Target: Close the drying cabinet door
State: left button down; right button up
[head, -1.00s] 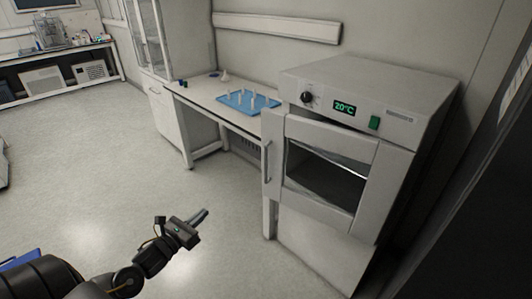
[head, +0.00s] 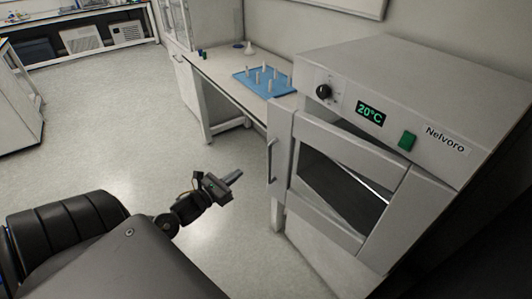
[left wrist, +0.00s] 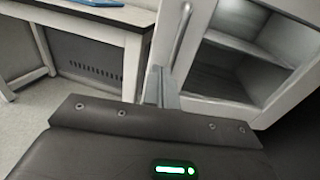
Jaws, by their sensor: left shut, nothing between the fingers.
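The drying cabinet (head: 420,80) stands at the right in the head view, with a dial, a green 20°C display and a green switch. Its framed window door (head: 285,160) is ajar, its handle side swung out toward the left. A vertical bar handle (head: 270,161) is on the door's left edge; it also shows in the left wrist view (left wrist: 181,35). My left gripper (head: 236,176) is shut and empty, just left of the door and a little below the handle, apart from it in the head view. In the left wrist view the fingers (left wrist: 160,85) point toward the door. My right gripper is not in view.
A white bench (head: 225,82) left of the cabinet holds a blue rack (head: 262,82) with several upright white pieces. A tall glass-fronted cupboard (head: 205,25) stands behind it. Open floor (head: 130,130) lies to the left. A dark surface borders the cabinet's right side.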

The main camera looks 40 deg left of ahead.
pick_arm(q)
jog(key=w+d+b, duration=0.1)
jog(key=w+b, duration=0.5)
jog(key=w, duration=0.8)
jog(key=shift+d, duration=0.15)
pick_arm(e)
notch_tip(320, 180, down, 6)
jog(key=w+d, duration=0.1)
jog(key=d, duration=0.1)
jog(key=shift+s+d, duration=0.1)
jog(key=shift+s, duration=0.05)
